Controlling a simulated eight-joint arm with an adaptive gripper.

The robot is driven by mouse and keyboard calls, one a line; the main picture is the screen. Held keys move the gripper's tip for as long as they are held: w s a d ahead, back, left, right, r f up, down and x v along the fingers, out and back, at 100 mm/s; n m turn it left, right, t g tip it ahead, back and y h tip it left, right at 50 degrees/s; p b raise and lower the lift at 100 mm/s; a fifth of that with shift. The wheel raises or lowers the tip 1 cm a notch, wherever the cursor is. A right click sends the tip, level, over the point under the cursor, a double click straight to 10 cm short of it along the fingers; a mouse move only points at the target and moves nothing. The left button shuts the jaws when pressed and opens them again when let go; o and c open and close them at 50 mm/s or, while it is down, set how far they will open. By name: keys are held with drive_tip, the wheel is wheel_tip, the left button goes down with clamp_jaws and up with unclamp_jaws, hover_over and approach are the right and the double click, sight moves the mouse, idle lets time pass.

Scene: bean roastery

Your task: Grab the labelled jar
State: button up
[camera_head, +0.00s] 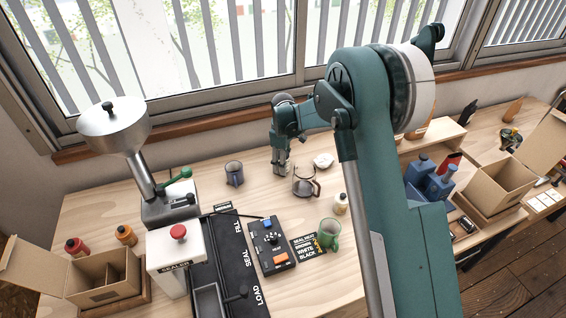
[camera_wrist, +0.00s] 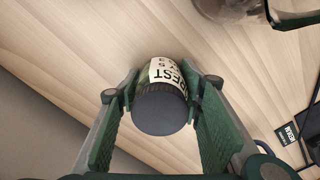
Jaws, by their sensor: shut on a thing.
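The labelled jar (camera_wrist: 161,105) has a dark ribbed lid and a cream label with black letters, partly readable as "EST". In the wrist view it sits between the two green-padded fingers of my gripper (camera_wrist: 160,103), which is shut on it. In the head view my gripper (camera_head: 281,165) points down over the back of the table, left of a glass carafe. The jar is too small and hidden there to make out. I cannot tell whether the jar touches the table.
A glass carafe (camera_head: 303,183) stands right of my gripper, with a white dish (camera_head: 323,160) behind it. The window wall is behind.

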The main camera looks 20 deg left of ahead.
drive_tip(key=shift+r, duration=0.15)
wheel_tip(320, 180, up, 10)
drive_tip(key=shift+f, duration=0.15)
idle(0.6)
idle(0.6)
